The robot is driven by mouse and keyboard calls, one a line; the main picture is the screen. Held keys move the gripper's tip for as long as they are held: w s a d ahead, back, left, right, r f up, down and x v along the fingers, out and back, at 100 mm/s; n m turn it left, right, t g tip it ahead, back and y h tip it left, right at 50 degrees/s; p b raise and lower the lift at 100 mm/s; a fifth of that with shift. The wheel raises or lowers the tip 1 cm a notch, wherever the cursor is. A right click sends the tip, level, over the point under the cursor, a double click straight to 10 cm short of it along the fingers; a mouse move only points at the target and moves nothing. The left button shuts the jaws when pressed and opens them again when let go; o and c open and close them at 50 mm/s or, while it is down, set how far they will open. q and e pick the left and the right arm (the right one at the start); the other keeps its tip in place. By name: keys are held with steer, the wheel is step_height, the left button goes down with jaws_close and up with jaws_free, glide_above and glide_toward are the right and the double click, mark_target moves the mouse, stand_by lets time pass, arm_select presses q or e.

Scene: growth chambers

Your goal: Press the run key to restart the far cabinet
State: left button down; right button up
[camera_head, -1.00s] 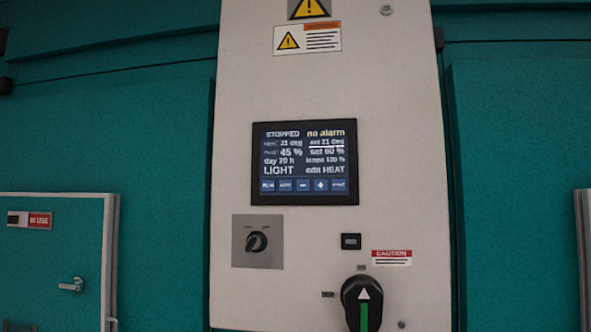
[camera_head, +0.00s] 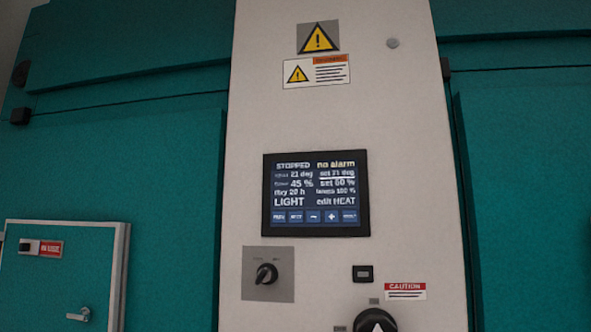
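The cabinet's pale control panel (camera_head: 400,150) stands between teal doors. Its black-framed touchscreen (camera_head: 316,194) reads "STOPPED" and "no alarm", with 21 deg, 45 %, LIGHT and "edit HEAT". A row of blue keys runs along the screen's bottom; the leftmost key (camera_head: 279,217) has a small label that looks like "RUN" but is blurred. The keys to its right include a minus (camera_head: 314,217) and a plus (camera_head: 332,216). Neither of my grippers is in view.
Below the screen are a rotary switch (camera_head: 267,273), a small black square button (camera_head: 363,273) and a large black rotary handle (camera_head: 376,322), cut off by the bottom edge. Warning labels (camera_head: 317,72) are above. A small teal door (camera_head: 66,280) with a metal handle is at lower left.

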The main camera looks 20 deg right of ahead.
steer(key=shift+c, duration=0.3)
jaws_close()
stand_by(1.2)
